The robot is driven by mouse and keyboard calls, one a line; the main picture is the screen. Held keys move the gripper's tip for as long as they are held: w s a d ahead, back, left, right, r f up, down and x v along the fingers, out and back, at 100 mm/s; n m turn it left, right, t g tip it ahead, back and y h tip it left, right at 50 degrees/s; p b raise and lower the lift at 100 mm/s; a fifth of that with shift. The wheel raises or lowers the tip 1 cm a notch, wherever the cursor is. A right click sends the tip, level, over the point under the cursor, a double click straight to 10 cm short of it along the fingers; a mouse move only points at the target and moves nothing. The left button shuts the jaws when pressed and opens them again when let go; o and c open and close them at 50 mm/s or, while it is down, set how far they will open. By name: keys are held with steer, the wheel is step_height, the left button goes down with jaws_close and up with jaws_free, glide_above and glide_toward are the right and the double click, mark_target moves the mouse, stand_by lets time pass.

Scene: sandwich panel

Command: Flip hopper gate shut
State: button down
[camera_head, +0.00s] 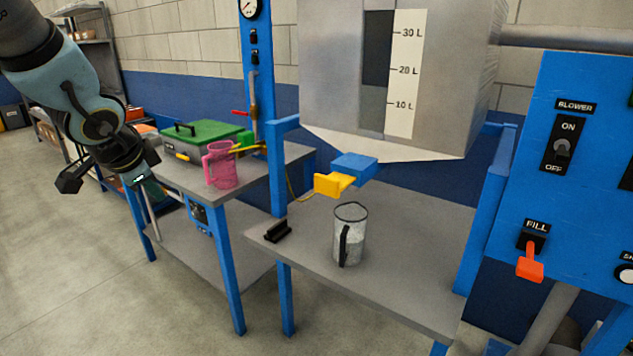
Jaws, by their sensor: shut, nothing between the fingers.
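The grey hopper (450,70) has a litre scale (405,75) on its front and tapers to a pale underside. Below it sits a blue block (355,166), the gate's outlet, with a yellow gate handle (333,184) sticking out to the left and front. A clear jug (352,220) with a dark handle stands upright on the grey bench below the gate. My gripper (152,194) is at the left, in front of the other bench, well apart from the gate handle. It is shut and empty; its fingertips are small and hard to make out.
A pink jug (220,166) and a green-lidded box (202,132) are on the left bench. A black block (278,231) lies on the hopper bench (400,290). A blue post (258,80) stands between. At right is a blue panel (585,130) with a red fill lever (530,262).

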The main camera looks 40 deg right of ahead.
steer(key=s+d+r+m+g+h, duration=0.2)
steer(key=s+d+m, duration=0.5)
steer(key=d, duration=0.2)
steer(key=s+d+r+m+g+h, duration=0.2)
steer(key=s+d+m+h, duration=0.1)
steer(key=s+d+m, duration=0.4)
steer(key=d+m, duration=0.1)
steer(key=d, duration=0.2)
steer(key=shift+h+b, duration=0.3)
steer(key=shift+b, duration=0.1)
steer(key=shift+w+f, duration=0.1)
steer(key=b, duration=0.4)
glide_toward(325, 184)
steer(key=x, duration=0.5)
steer(key=shift+a+f, duration=0.15)
steer(key=shift+f, duration=0.05)
steer(key=shift+w+d, duration=0.1)
steer(key=shift+d, duration=0.4)
